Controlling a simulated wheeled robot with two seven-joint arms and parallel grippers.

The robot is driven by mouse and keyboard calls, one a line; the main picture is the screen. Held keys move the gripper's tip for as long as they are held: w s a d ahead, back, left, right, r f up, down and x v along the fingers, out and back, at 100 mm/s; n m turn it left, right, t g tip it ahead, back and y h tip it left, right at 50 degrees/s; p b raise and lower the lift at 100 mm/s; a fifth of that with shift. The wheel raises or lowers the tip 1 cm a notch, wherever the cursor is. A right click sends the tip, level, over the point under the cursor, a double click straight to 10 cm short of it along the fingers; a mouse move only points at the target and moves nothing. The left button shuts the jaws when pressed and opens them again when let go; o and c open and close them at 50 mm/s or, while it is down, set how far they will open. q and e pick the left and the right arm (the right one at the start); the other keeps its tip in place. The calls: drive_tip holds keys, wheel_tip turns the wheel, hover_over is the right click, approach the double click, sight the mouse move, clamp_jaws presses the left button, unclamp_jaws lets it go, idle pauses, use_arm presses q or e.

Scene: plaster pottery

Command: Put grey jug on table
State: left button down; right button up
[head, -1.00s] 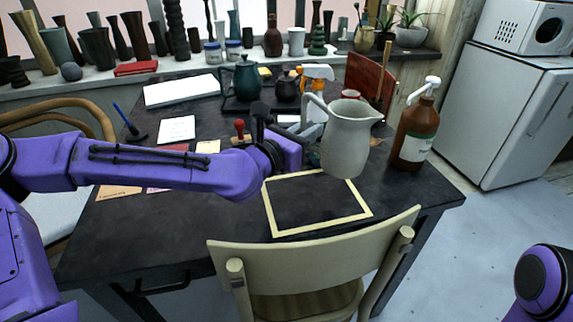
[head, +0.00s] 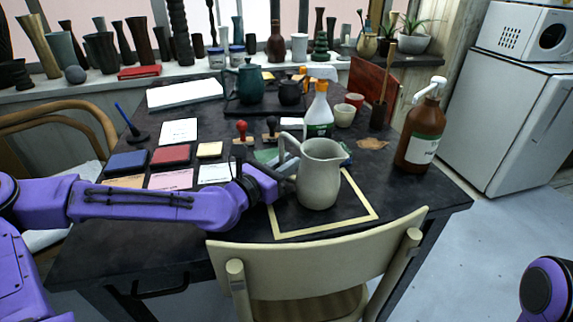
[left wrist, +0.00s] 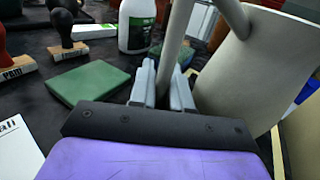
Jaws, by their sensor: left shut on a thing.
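The grey jug (head: 320,176) is upright over the yellow-outlined square (head: 360,216) on the dark table (head: 100,248). Whether its base touches the table cannot be told for sure. My left gripper (head: 286,178) comes in from the left and is shut on the jug's handle. In the left wrist view the two fingers (left wrist: 163,85) close around the handle, and the jug body (left wrist: 255,70) stands to the right. My right gripper is out of view; only part of my right arm shows at the lower right.
A brown pump bottle (head: 420,130) stands to the right. Stamps (head: 241,130), ink pads (head: 171,155) and cards lie to the left. A pale chair (head: 320,258) stands at the front edge.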

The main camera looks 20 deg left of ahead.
use_arm(q)
drive_tip(key=c, duration=1.1)
unclamp_jaws()
drive_tip(key=shift+r+p, duration=0.2)
drive_tip(key=shift+p, duration=0.1)
drive_tip(key=p+v, duration=0.1)
drive_tip(key=v, duration=0.4)
drive_tip(key=shift+s+a+r+p, duration=0.15)
drive_tip(key=shift+s+a+p, duration=0.1)
drive_tip(key=shift+s+p, duration=0.15)
drive_tip(key=p+v, duration=0.5)
drive_tip(key=p, duration=0.3)
drive_tip(key=shift+r+p, duration=0.1)
drive_tip(key=shift+p, duration=0.25)
drive_tip(key=shift+s+a+p, duration=0.1)
drive_tip(key=shift+s+p, duration=0.2)
drive_tip(key=shift+s, duration=0.1)
drive_tip(key=shift+s+f, duration=0.15)
drive_tip(key=shift+f, duration=0.25)
